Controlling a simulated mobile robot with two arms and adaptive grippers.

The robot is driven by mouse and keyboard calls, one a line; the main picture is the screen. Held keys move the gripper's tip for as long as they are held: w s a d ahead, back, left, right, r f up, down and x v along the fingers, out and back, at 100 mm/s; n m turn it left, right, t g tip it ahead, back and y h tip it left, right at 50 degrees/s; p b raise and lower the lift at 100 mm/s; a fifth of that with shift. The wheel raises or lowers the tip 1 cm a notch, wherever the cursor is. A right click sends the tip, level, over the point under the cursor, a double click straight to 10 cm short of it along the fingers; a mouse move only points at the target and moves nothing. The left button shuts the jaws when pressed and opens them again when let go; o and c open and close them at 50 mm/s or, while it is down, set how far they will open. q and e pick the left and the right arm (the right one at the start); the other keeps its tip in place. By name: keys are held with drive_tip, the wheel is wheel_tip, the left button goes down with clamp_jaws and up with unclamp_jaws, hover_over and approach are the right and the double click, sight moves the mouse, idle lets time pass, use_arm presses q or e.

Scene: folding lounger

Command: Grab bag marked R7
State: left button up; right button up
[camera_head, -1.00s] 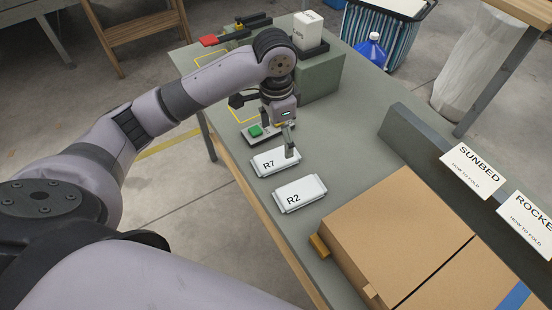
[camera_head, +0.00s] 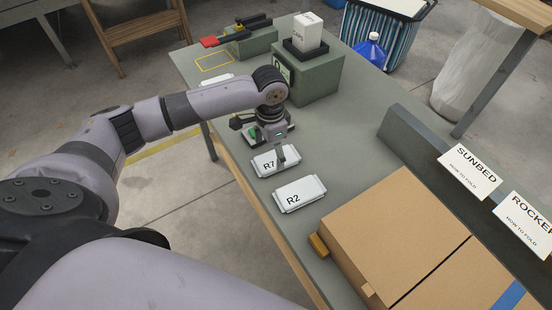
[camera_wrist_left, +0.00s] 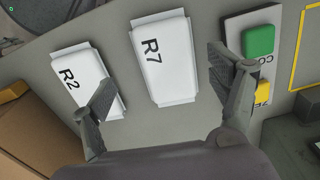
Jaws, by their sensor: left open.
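The white bag marked R7 (camera_head: 272,163) lies flat on the grey-green table, with my left gripper (camera_head: 279,153) over its far right part. In the left wrist view the R7 bag (camera_wrist_left: 163,60) lies between the two spread fingers of my left gripper (camera_wrist_left: 166,98), a little ahead of them. The gripper is open and empty. The similar white bag marked R2 (camera_head: 299,194) lies nearer the front and shows beside the left finger in the wrist view (camera_wrist_left: 82,75). My right gripper is in neither view.
A plate with a green button (camera_wrist_left: 258,42) and a yellow button (camera_wrist_left: 263,92) sits beside the right finger. A cardboard box (camera_head: 395,235) stands right of the bags, near a small yellow-brown block (camera_head: 318,245). A green box (camera_head: 310,77) stands behind.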

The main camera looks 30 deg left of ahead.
sight(271, 160)
use_arm(q)
drive_tip(key=f, duration=0.3)
drive_tip(key=f+p, duration=0.1)
drive_tip(key=f, duration=0.1)
drive_tip(key=shift+w+a+f, duration=0.1)
drive_tip(key=shift+w+a, duration=0.15)
drive_tip(key=shift+w, duration=0.05)
drive_tip(key=c, duration=1.2)
